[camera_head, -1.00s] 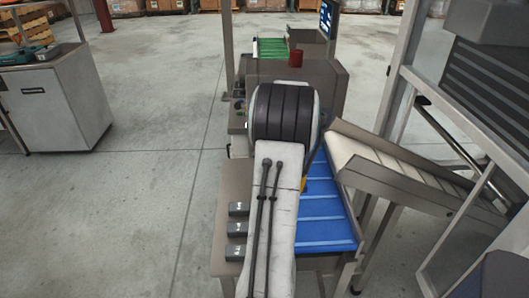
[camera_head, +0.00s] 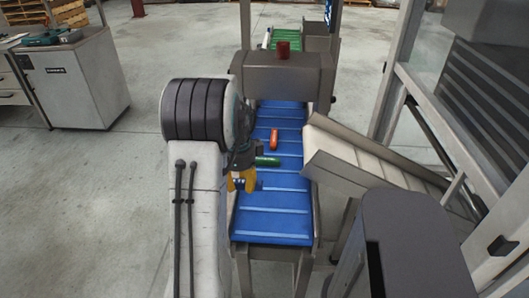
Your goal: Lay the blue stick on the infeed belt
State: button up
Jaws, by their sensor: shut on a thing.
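The infeed belt (camera_head: 273,222) is blue with pale cross ribs and runs away from me into the grey weigher housing. My gripper (camera_head: 243,184), with yellow fingers, is over the belt's left side, beside the end of my arm. It is shut on the blue stick (camera_head: 259,186), of which only a small dark blue part shows by the fingers. The rest of the stick is hidden by the fingers or blends with the belt. I cannot tell whether the stick touches the belt.
A red stick (camera_head: 274,139) and a green stick (camera_head: 267,161) lie on the belt just beyond my gripper. A pale side chute (camera_head: 365,165) stands to the right. The belt's near part is clear. A grey cabinet (camera_head: 75,85) stands at far left.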

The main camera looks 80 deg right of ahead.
jog(key=p, duration=0.1)
send_over(269, 193)
notch_tip(269, 193, down, 7)
jog(key=shift+a+r, duration=0.1)
jog(key=shift+f+p, duration=0.35)
jog(key=shift+f, duration=1.75)
jog(key=shift+f, duration=0.1)
jog(key=o, duration=1.1)
jog(key=shift+o, duration=0.2)
notch_tip(269, 193, up, 12)
jog(key=shift+a, duration=0.25)
